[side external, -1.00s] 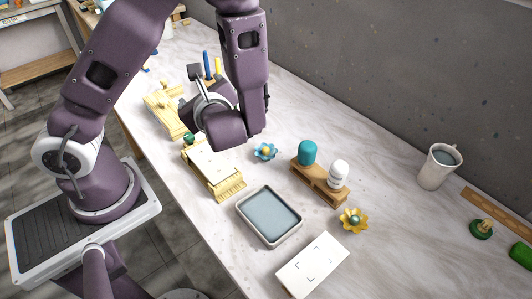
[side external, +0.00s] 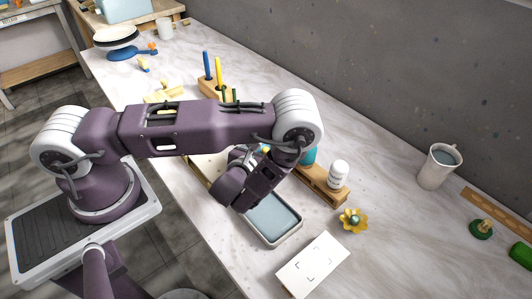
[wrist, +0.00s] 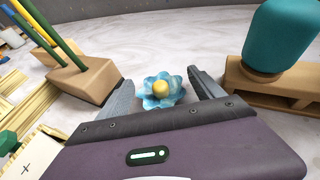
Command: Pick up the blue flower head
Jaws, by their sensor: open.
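The blue flower head (wrist: 161,92) has ruffled blue petals and a yellow centre. It sits on the pale marble table in the wrist view. My gripper (wrist: 159,82) is open, with one grey finger on each side of the flower and visible gaps between them. Nothing is held. In the side view my arm hides most or all of the flower, and the fingertips are not clearly seen there.
A wooden stand (side external: 318,182) with a teal-capped piece (wrist: 280,35) and a white piece (side external: 338,174) is close on the right. A pen block (wrist: 83,80) stands left. A shallow tray (side external: 272,218), white card (side external: 312,265) and yellow flower (side external: 353,221) lie nearer.

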